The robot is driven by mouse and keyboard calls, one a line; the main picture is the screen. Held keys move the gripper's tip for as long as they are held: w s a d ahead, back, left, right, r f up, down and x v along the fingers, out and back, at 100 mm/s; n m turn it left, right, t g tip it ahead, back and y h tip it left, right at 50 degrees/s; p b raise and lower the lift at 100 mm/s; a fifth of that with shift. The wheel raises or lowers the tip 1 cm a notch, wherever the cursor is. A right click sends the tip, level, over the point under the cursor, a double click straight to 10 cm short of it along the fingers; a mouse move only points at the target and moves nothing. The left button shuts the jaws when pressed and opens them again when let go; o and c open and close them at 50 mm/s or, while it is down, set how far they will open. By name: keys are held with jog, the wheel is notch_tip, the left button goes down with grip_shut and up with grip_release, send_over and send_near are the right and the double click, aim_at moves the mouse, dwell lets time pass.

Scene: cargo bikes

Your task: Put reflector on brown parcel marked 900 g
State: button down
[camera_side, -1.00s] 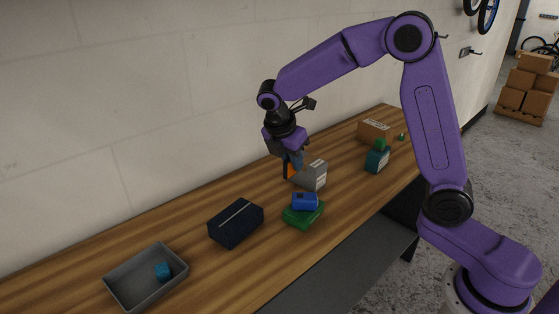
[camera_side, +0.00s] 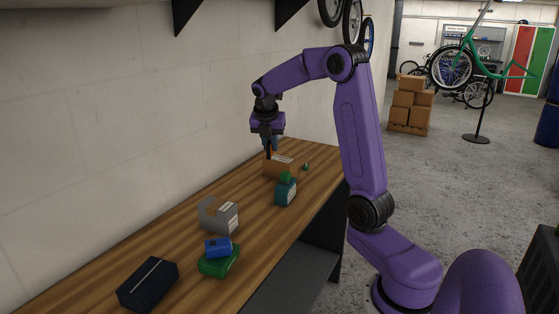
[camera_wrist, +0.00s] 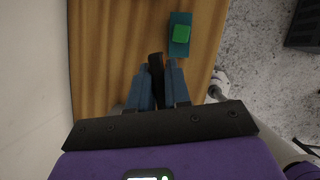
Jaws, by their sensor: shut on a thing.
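The brown parcel (camera_side: 281,169) stands at the far end of the bench with a pale label on top; its print is too small to read. My gripper (camera_side: 270,143) points down just above the parcel. It is shut on a small dark thing with a little orange, which I take as the reflector (camera_side: 268,153). In the wrist view the held reflector (camera_wrist: 156,68) shows as a dark upright shape between the blue fingers (camera_wrist: 158,82). Whether it touches the parcel cannot be told. The parcel is not clearly seen in the wrist view.
A teal box (camera_side: 285,194) with a green block (camera_side: 287,176) on it stands in front of the parcel. A small green thing (camera_side: 306,167) lies to the right. A grey box (camera_side: 218,217), a blue box (camera_side: 217,247) on a green one (camera_side: 219,263) and a navy box (camera_side: 148,284) stand nearer.

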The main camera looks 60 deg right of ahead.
jog(key=s+d+r, duration=0.3)
jog(key=s+d, duration=0.2)
jog(key=d, duration=0.6)
send_near(287, 158)
jog(key=shift+d+f+n, duration=0.4)
jog(key=shift+d, duration=0.4)
jog(key=shift+w+d+f, duration=0.1)
jog(key=shift+f, duration=1.7)
jog(key=shift+f, duration=0.1)
jog(key=c, duration=1.1)
grip_release()
